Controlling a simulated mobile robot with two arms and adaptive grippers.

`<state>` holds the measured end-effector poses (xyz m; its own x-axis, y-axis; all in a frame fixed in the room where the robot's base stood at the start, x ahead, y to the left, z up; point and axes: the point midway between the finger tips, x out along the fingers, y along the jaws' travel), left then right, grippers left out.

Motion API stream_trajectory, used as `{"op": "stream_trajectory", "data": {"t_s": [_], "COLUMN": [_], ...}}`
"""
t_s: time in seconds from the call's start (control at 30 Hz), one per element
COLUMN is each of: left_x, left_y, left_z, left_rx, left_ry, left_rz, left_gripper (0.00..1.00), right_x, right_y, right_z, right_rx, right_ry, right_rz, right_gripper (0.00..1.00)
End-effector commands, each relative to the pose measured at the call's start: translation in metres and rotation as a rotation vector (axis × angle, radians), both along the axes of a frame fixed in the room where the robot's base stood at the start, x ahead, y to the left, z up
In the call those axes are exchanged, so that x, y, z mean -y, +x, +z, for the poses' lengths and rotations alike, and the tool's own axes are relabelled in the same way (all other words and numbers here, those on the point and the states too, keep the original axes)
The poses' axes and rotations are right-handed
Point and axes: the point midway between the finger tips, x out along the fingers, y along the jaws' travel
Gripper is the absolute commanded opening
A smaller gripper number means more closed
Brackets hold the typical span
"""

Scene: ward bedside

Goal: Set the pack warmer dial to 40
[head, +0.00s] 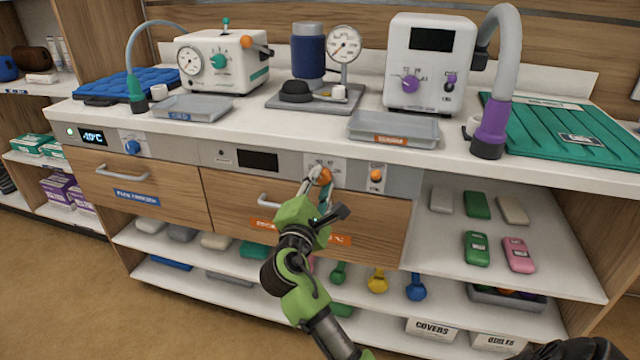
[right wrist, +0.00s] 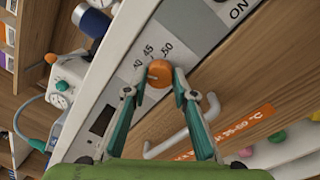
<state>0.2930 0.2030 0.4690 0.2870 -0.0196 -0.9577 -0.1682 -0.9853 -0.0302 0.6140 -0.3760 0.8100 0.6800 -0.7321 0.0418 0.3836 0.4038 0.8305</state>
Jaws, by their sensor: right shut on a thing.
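The pack warmer dial is a round orange knob (right wrist: 159,73) on the grey front panel above the right wooden drawer. It also shows small in the head view (head: 325,174), partly covered by my gripper. The numbers 40, 45 and 50 are printed around it in the right wrist view. Its exact pointer setting is too small to tell. My right gripper (right wrist: 158,90) has its two green fingers on either side of the knob, shut on it. The warmer's display (head: 258,160) is dark. My left gripper is not in view.
An orange switch (head: 376,175) sits just right of the dial. A drawer handle (head: 275,199) is close below left. The freezer panel with a blue knob (head: 132,148) is further left. Trays and devices stand on the counter (head: 330,112) above.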

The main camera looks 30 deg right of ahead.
Motion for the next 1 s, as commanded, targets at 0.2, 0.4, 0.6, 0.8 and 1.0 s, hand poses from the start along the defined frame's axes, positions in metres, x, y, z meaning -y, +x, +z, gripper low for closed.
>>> {"op": "stream_trajectory", "data": {"t_s": [0.2, 0.4, 0.6, 0.8, 1.0], "left_x": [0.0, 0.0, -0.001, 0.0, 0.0], "left_y": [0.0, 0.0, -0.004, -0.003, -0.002], "left_z": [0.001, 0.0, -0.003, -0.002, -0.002], "left_rx": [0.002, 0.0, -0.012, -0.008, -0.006], "left_ry": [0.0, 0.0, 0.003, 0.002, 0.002], "left_rz": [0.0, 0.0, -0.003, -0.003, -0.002], "left_gripper": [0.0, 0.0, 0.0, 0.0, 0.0], "right_x": [0.0, 0.0, -0.001, -0.017, -0.049], "right_y": [0.0, 0.0, -0.001, -0.016, -0.046], "right_z": [-0.001, -0.001, 0.0, -0.003, -0.005], "right_rx": [-0.003, -0.003, -0.002, -0.004, -0.005], "right_ry": [0.001, 0.0, -0.001, 0.002, 0.003], "right_rz": [-0.002, -0.001, -0.001, 0.001, 0.001], "right_gripper": [0.3, 0.42, 0.42, 0.42, 0.42]}}
